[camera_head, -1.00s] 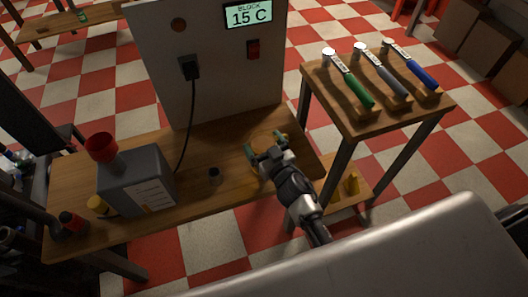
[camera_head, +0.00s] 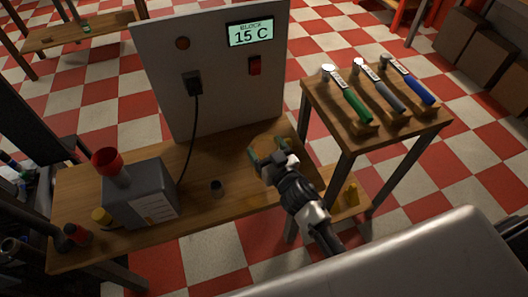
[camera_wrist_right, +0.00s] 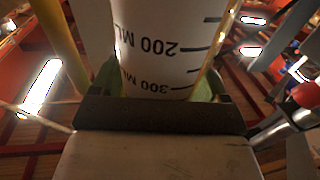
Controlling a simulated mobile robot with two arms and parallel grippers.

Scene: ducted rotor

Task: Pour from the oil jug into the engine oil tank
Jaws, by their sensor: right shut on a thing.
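The engine oil tank appears to be the grey box (camera_head: 140,190) with a white label and a red funnel (camera_head: 107,160) on top, at the left of the wooden bench. My right gripper (camera_head: 268,150) is over the bench's right part, well to the right of the tank. In the right wrist view it is shut on a white container (camera_wrist_right: 165,40) with 200 ML and 300 ML marks, likely the oil jug. The marks read upside down there. In the head view the jug is hardly visible at the green fingertips. Its spout and contents are hidden.
A grey panel (camera_head: 215,65) reading 15 C stands behind the bench (camera_head: 235,195), with a black plug and cord. A side table (camera_head: 345,123) at right holds three hammer-like tools.

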